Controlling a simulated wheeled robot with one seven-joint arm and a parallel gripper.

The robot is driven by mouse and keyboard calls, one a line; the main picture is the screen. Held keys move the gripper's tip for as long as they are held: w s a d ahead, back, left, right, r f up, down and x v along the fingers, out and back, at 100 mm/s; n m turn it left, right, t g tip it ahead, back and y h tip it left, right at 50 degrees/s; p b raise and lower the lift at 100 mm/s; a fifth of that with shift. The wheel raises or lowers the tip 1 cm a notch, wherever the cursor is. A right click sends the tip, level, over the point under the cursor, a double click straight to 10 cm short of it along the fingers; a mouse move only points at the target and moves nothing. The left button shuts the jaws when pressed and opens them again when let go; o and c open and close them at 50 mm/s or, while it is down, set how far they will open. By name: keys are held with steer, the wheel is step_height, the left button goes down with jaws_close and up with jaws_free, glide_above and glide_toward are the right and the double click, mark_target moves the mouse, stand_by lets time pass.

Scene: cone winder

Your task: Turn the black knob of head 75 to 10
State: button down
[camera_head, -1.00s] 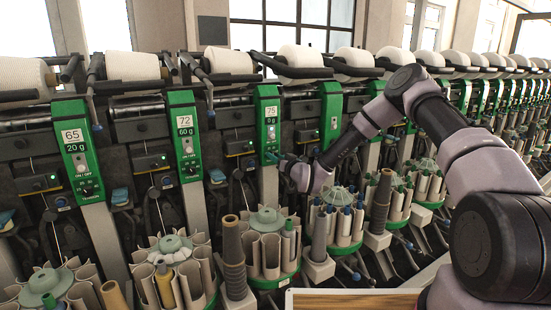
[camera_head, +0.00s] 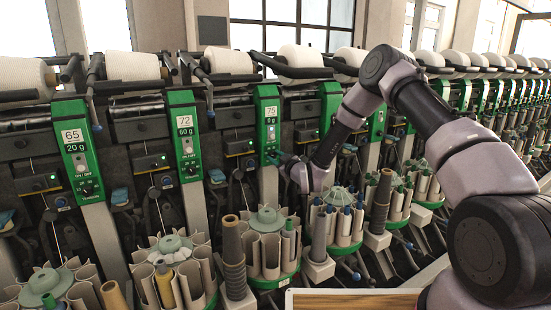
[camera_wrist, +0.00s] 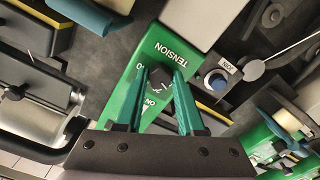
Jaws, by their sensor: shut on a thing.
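The green panel of head 75 (camera_head: 267,118) stands in the middle of the head view, with the number 75 and a display that seems to read 0 g. My gripper (camera_wrist: 160,74) is at the lower end of this panel. In the wrist view its two green fingers are shut on the black knob (camera_wrist: 158,82), one finger on each side. The fingers hide part of the printed scale.
Head 72 (camera_head: 185,135) shows 60 g and head 65 (camera_head: 77,150) shows 20 g, both to the left. A blue button (camera_wrist: 218,82) is beside the panel in the wrist view. Bobbin magazines (camera_head: 268,245) stand below the heads.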

steer(key=shift+n, duration=0.6)
steer(key=c, duration=0.5)
jaws_free()
steer(key=shift+s+d, duration=0.1)
steer(key=v, duration=1)
steer(key=shift+s+d, duration=0.1)
steer(key=shift+s, duration=0.15)
